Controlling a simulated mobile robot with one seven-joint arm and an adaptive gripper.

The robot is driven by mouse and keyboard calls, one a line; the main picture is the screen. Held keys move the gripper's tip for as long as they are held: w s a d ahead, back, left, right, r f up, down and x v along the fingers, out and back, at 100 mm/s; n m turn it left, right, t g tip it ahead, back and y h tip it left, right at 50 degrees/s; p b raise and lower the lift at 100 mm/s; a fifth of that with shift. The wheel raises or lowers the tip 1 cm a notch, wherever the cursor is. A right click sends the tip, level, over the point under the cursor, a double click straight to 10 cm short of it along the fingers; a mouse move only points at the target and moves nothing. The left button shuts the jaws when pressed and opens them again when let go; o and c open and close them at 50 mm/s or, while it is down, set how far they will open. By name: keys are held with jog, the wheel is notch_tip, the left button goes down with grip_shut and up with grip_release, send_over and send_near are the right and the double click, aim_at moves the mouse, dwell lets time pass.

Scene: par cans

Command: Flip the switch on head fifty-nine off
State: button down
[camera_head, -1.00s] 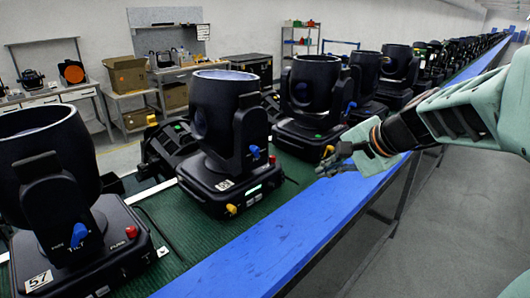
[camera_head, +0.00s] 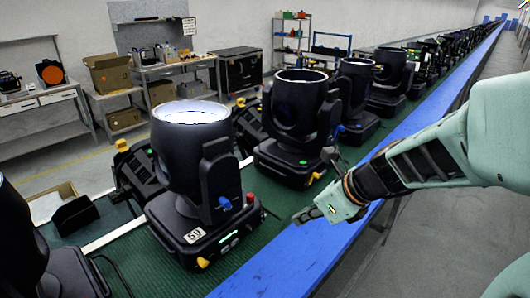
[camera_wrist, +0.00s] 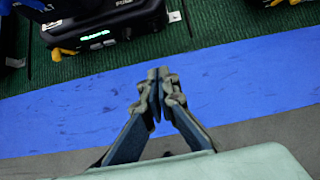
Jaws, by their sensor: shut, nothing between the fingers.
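Head fifty-nine (camera_head: 195,165) is a black moving-head light on the green belt, its white label (camera_head: 194,236) reading 59. Its base shows a small lit green display (camera_head: 228,238), a yellow switch (camera_head: 203,263), a red knob (camera_head: 250,198) and a blue knob (camera_head: 225,203). In the wrist view a black base with a lit green display (camera_wrist: 97,35) and a yellow switch (camera_wrist: 63,53) shows at the upper left. My gripper (camera_head: 300,217) is shut and empty above the blue rail, to the right of head fifty-nine and apart from it. It also shows in the wrist view (camera_wrist: 158,75).
A blue rail (camera_head: 270,268) runs along the belt's front edge. Another head (camera_head: 297,120) stands beyond head fifty-nine, and one (camera_head: 20,245) stands at the left edge. More heads recede along the belt. Benches and a shelf stand behind. The floor at right is clear.

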aim_at(262, 218)
dwell(0.4)
jog(key=b+x, duration=0.2)
jog(key=x, duration=0.8)
jog(key=shift+s+b, duration=0.15)
jog(key=shift+b, duration=0.15)
jog(key=shift+w+a+f+p, duration=0.15)
jog(key=shift+w+a, duration=0.6)
jog(key=shift+w+a+f+p, duration=0.15)
jog(key=shift+w+a, duration=0.6)
jog(key=shift+w, duration=0.05)
jog(key=b, duration=0.3)
jog(key=shift+w+a+f+t+y+b, duration=0.1)
jog(key=shift+w+f+t+y+b, duration=0.05)
jog(key=shift+f+t+y+b, duration=0.2)
jog(key=shift+r+p, duration=0.3)
jog(key=shift+p, duration=0.15)
jog(key=shift+r, duration=0.15)
